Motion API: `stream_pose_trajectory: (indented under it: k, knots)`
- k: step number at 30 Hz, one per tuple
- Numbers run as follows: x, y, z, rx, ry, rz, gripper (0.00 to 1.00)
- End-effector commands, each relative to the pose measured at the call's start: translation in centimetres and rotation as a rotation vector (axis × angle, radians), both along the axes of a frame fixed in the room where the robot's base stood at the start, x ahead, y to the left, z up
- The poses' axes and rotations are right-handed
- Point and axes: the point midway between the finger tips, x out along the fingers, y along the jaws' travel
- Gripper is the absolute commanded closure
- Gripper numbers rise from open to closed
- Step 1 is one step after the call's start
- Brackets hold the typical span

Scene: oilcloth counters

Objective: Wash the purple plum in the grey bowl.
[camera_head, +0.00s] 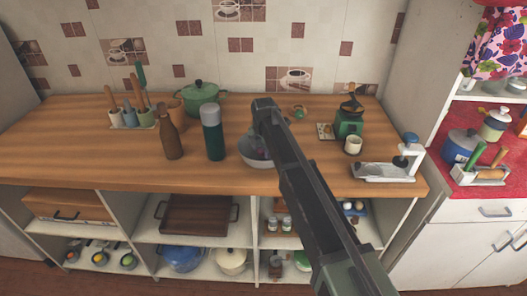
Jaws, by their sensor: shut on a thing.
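The grey bowl (252,161) stands on the wooden counter near its front edge, just right of the dark green flask. My dark arm reaches up from the lower right and its far end is over the bowl. The arm covers the right part of the bowl and much of its inside. My gripper's fingers are hidden behind the arm, so I cannot see them or anything between them. I see no purple plum in view; the covered part of the bowl is hidden from me.
The dark green flask (213,138) and a brown bottle (168,135) stand close left of the bowl. A green pot (202,100) is behind. A green grinder (349,125), a white cup (353,145) and a metal tray (383,172) are to the right.

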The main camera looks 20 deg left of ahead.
Motion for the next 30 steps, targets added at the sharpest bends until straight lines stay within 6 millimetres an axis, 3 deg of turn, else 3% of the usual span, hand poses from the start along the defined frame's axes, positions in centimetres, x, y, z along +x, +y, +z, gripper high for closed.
stream_pose_trajectory:
  k: [8, 30]
  knots:
    - [0.0, 0.0, 0.4, 0.0, 0.0, 0.0, 0.76]
    - [0.0, 0.0, 8.3, 0.0, 0.0, 0.0, 0.76]
